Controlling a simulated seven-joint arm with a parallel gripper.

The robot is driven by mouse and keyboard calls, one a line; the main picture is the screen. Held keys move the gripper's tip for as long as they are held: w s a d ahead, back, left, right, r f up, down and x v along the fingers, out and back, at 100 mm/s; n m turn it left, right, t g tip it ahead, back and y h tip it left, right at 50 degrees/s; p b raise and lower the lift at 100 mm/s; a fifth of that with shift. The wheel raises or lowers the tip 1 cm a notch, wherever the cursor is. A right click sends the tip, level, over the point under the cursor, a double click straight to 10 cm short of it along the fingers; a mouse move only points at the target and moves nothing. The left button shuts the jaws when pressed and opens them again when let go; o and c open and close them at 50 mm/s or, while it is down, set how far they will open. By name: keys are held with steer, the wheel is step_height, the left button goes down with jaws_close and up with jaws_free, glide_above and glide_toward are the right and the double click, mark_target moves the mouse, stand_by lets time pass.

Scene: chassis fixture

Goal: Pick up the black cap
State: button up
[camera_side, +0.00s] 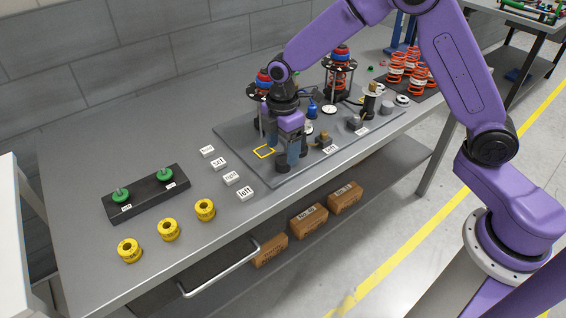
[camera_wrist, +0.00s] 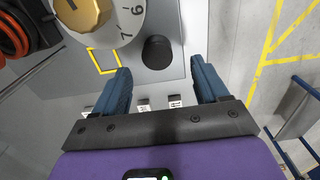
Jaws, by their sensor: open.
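The black cap (camera_wrist: 157,51) stands on the grey plate in the wrist view, just beyond my fingertips and between their lines. In the side view a dark round piece, which looks like the same cap (camera_side: 282,167), shows low beside my fingers on the plate's front part. My gripper (camera_side: 291,158) is open and points down over the plate. Its two blue fingers (camera_wrist: 161,72) are wide apart with nothing between them in the wrist view. Whether the fingertips reach down to the cap's height I cannot tell.
A yellow square outline (camera_wrist: 103,61) lies left of the cap. A numbered dial with a gold knob (camera_wrist: 88,14) is close by. Red-and-black spring towers (camera_side: 338,68) rise behind. White label blocks (camera_side: 231,178) and yellow rings (camera_side: 168,229) sit to the left.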

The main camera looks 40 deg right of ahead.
mark_target(283, 159)
steer(key=shift+w+d+f, duration=0.1)
steer(key=shift+f, duration=1.05)
steer(key=shift+w+d+f, duration=0.1)
steer(key=shift+f, duration=1.05)
steer(key=c, duration=1.1)
steer(key=shift+r, duration=0.1)
